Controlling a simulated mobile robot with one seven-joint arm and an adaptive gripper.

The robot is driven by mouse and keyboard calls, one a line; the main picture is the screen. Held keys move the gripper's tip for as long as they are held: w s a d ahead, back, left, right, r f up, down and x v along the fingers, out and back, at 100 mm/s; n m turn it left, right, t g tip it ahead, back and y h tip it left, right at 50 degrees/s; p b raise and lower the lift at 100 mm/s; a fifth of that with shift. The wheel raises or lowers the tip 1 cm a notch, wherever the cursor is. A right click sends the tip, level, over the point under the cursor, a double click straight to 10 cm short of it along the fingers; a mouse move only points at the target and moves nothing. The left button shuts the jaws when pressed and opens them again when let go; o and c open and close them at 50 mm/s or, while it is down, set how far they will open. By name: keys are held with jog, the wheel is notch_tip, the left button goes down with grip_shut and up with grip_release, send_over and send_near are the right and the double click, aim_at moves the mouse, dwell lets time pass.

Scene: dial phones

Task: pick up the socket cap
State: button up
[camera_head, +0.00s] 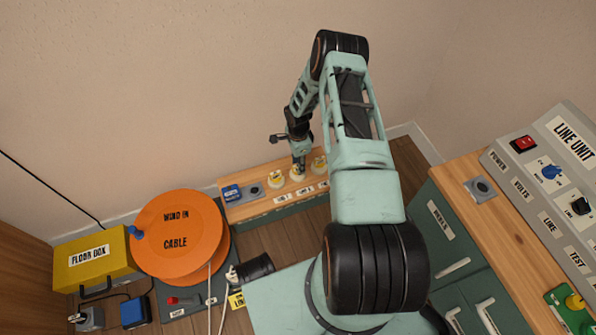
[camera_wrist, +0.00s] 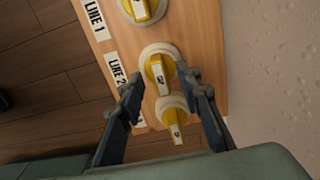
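My gripper (camera_head: 299,164) points down over the low wooden bench at the back wall. In the wrist view its two fingers (camera_wrist: 160,86) are apart, with nothing clearly held between them. A yellow piece on a white round base, beside the LINE 2 label (camera_wrist: 157,74), shows between the fingertips; contact cannot be told. Similar yellow pieces sit on either side, by LINE 1 (camera_wrist: 140,8) and nearer the gripper's palm (camera_wrist: 174,122). No part is marked as the socket cap; I cannot tell whether it is one of these yellow pieces.
An orange cable reel (camera_head: 180,235) and yellow floor box (camera_head: 92,257) stand at left. The line unit (camera_head: 548,185) and green cabinet (camera_head: 455,250) are at right.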

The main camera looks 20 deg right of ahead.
jog(key=shift+f, duration=0.75)
jog(key=shift+c, duration=0.7)
grip_shut()
jog(key=shift+r, duration=0.15)
